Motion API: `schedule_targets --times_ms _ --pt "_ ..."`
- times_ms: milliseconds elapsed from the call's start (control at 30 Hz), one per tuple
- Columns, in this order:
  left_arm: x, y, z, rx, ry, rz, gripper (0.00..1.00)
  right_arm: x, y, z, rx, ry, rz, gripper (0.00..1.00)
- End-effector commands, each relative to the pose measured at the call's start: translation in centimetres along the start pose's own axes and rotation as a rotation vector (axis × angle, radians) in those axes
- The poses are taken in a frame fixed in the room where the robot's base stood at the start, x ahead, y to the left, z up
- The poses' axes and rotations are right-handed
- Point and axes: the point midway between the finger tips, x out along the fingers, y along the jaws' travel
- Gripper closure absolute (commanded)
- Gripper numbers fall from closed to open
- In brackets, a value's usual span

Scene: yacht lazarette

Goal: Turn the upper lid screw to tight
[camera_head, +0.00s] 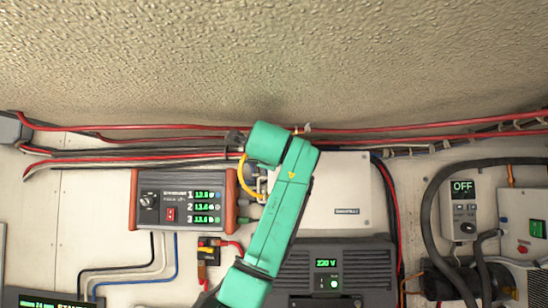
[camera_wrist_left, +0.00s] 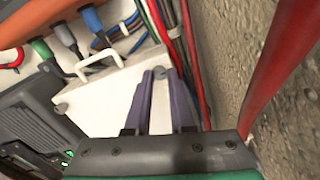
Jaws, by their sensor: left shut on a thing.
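The white box lid (camera_head: 345,190) is on the wall in the head view, its left part hidden behind my teal left arm. The lid (camera_wrist_left: 122,95) also shows in the left wrist view, with a white handle (camera_wrist_left: 98,58). My left gripper (camera_wrist_left: 159,76) has its two purple fingers on either side of the small grey upper lid screw (camera_wrist_left: 159,72) and is shut on it. The screw's slot angle is too small to read. A second, lower grey screw (camera_wrist_left: 60,107) sits apart from the fingers. In the head view the fingertips and both screws are hidden by the arm.
Red cables (camera_head: 400,128) run above the box, and pass close to the fingers in the left wrist view (camera_wrist_left: 190,70). A dark 220 V unit (camera_head: 355,265) is below the lid. A three-readout panel (camera_head: 180,200) is left of the arm. A rough ceiling (camera_head: 270,60) is overhead.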

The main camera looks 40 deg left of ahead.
Motion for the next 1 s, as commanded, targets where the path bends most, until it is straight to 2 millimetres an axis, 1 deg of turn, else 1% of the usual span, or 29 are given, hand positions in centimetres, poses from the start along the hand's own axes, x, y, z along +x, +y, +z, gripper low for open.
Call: schedule_targets --times_ms 33,200,233,267,300,567,667,767,867,900,1000 --pt "-0.2 -0.5 0.3 -0.002 -0.005 -0.015 1.00 -0.1 0.0 0.0 0.000 0.000 0.000 0.50" --pt "-0.2 -0.6 0.3 -0.003 -0.005 -0.016 1.00 -0.1 0.0 0.0 0.000 0.000 0.000 0.50" --pt "-0.2 -0.6 0.3 -0.003 -0.005 -0.016 0.67 -0.1 0.1 0.0 0.000 0.000 0.001 0.50" --pt "-0.2 -0.6 0.3 -0.003 -0.005 -0.015 0.56 -0.1 0.1 0.1 0.000 -0.001 0.001 0.50" --pt "-0.2 -0.5 0.3 -0.003 -0.005 -0.014 0.48 -0.1 0.1 0.1 0.000 -0.001 0.001 0.50" --pt "-0.1 -0.3 0.2 -0.002 -0.002 -0.008 0.48 0.0 0.1 0.1 0.000 -0.001 0.002 0.50" --pt "-0.6 -0.1 0.1 -0.003 -0.002 -0.010 0.48 0.6 0.1 0.1 0.000 -0.001 0.002 0.50" --pt "-2.3 0.3 -0.1 -0.003 -0.002 -0.012 0.48 2.1 0.1 0.3 0.000 -0.001 0.002 0.50" --pt "-5.0 0.6 -0.1 -0.005 -0.002 -0.014 0.48 4.0 0.1 0.4 0.000 -0.001 0.002 0.50" --pt "-6.3 0.7 -0.1 -0.004 -0.002 -0.014 0.48 4.8 0.1 0.5 0.000 -0.001 0.002 0.50" --pt "-9.4 0.6 0.0 -0.005 -0.003 -0.014 0.48 6.3 0.1 0.7 0.000 -0.001 0.002 0.50"
